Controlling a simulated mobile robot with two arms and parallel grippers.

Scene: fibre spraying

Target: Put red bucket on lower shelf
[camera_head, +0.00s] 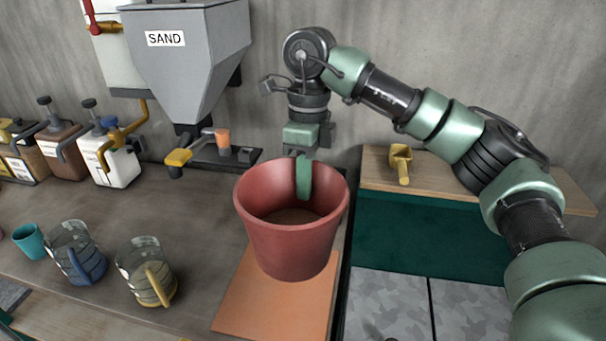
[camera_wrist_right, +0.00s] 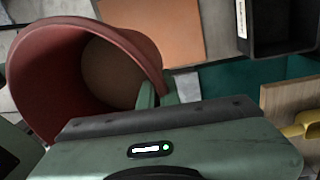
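The red bucket (camera_head: 290,240) is upright in the head view, in front of and overlapping the orange mat at the counter's right end. My right gripper (camera_head: 303,178) is at the bucket's far rim, pointing down, with a green finger inside the wall; the other finger is hidden behind the wall. It looks shut on the rim. In the right wrist view, the bucket (camera_wrist_right: 40,85) fills the left side, its rim between the green fingers (camera_wrist_right: 157,98). The bucket's bottom looks brownish. I cannot identify the lower shelf for certain. My left gripper is not in view.
The orange mat (camera_head: 245,305) lies on the counter. Clear jugs (camera_head: 147,272) and a teal cup (camera_head: 29,241) stand left. A grey SAND hopper (camera_head: 190,65) hangs behind. A yellow scoop (camera_head: 400,163) lies on a wooden board (camera_head: 465,180) at right.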

